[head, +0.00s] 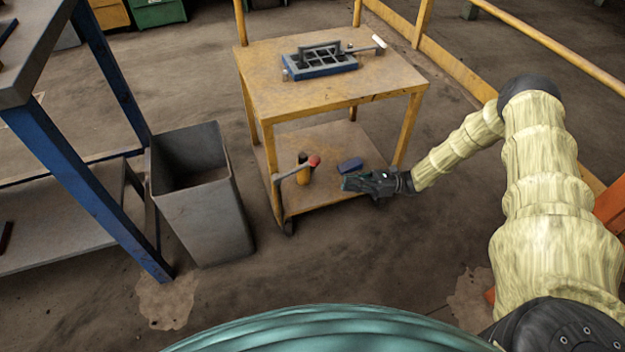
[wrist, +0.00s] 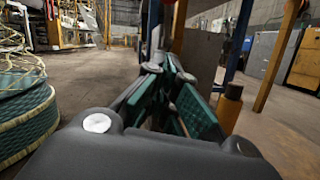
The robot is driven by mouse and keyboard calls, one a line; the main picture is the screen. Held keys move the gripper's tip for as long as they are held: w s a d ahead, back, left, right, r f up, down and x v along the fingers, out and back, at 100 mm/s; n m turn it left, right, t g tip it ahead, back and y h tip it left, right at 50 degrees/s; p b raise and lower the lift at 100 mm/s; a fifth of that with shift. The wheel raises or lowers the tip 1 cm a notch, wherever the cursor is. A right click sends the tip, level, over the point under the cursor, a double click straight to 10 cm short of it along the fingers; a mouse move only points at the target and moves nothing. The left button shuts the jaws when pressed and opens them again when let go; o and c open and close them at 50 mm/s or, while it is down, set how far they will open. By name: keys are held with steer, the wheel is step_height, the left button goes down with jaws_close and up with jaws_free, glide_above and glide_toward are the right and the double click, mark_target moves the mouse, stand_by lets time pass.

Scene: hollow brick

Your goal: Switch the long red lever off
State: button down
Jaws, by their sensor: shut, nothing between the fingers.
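The red-tipped lever is a grey bar with a round red knob (head: 314,161) in the head view. It sticks out from near the front left leg of the yellow cart, slanting up to the right at lower-shelf height. My gripper (head: 345,184) is shut and empty, right of the knob and a little below it in the picture, apart from it. In the wrist view my teal gripper fingers (wrist: 172,92) are together. I cannot clearly make out the lever there.
The yellow cart (head: 285,98) bears a blue tray-like block (head: 322,70) and a white-tipped handle (head: 378,42) on top. An orange cylinder (head: 303,168) and a blue block (head: 350,165) are on its lower shelf. A grey bin (head: 215,215) stands left. Floor in front is clear.

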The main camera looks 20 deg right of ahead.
steer(key=shift+a, duration=0.15)
steer(key=b, duration=0.2)
glide_toward(296, 170)
step_height(296, 170, down, 4)
steer(key=a, duration=0.3)
steer(key=shift+w+a+r+b, duration=0.2)
steer(key=shift+a+r, duration=0.3)
steer(key=shift+r, duration=0.35)
steer(key=shift+w+a+r+b, duration=0.15)
steer(key=shift+a+r, duration=0.35)
steer(key=shift+r, duration=0.35)
steer(key=shift+s+r, duration=0.1)
steer(key=shift+r, duration=0.05)
